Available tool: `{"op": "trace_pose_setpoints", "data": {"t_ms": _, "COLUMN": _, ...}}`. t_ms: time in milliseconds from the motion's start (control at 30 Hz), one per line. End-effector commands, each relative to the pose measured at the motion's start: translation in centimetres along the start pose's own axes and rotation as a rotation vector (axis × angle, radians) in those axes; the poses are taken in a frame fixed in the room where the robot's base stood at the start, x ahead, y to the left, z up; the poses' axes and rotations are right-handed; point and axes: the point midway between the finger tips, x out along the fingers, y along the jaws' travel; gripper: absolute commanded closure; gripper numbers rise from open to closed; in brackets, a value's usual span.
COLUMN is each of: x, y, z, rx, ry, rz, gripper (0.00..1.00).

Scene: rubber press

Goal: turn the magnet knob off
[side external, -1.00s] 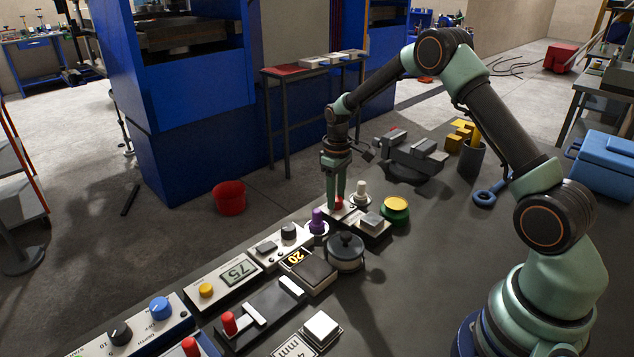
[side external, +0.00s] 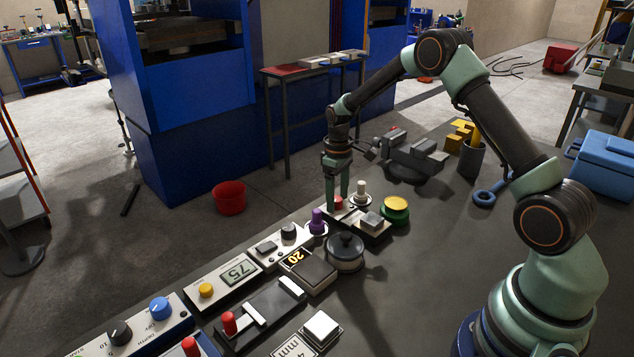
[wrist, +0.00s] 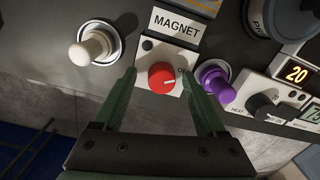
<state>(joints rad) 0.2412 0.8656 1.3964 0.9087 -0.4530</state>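The red magnet knob (wrist: 161,79) sits on a white plate below the MAGNET label (wrist: 176,24) in the wrist view. Its white pointer mark points to the right of that picture, toward lettering that my right finger partly hides. In the side view the knob (side external: 339,203) is small, between my fingertips. My gripper (wrist: 158,74) is open, with one green finger on each side of the knob and a visible gap to it. My gripper (side external: 337,201) points down at the panel in the side view.
A white-capped knob (wrist: 92,46) and a purple knob (wrist: 216,82) stand close on either side of my fingers. A yellow button on a green base (side external: 396,207) and a dark round knob (side external: 345,249) are nearby. A black knob (wrist: 262,106) lies beyond the purple one.

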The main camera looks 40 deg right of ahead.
Motion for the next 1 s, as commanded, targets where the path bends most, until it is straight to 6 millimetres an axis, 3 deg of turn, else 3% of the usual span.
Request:
{"op": "trace_pose_setpoints", "data": {"t_ms": 233, "x": -1.3, "y": 0.0, "z": -0.2, "rx": -0.001, "ry": 0.004, "rz": 0.002, "gripper": 0.27}}
{"op": "trace_pose_setpoints", "data": {"t_ms": 700, "x": -10.0, "y": 0.0, "z": -0.1, "rx": 0.000, "ry": 0.004, "rz": 0.002, "gripper": 0.27}}
{"op": "trace_pose_setpoints", "data": {"t_ms": 1000, "x": -12.1, "y": 0.0, "z": 0.0, "rx": 0.000, "ry": 0.000, "rz": 0.000, "gripper": 0.27}}
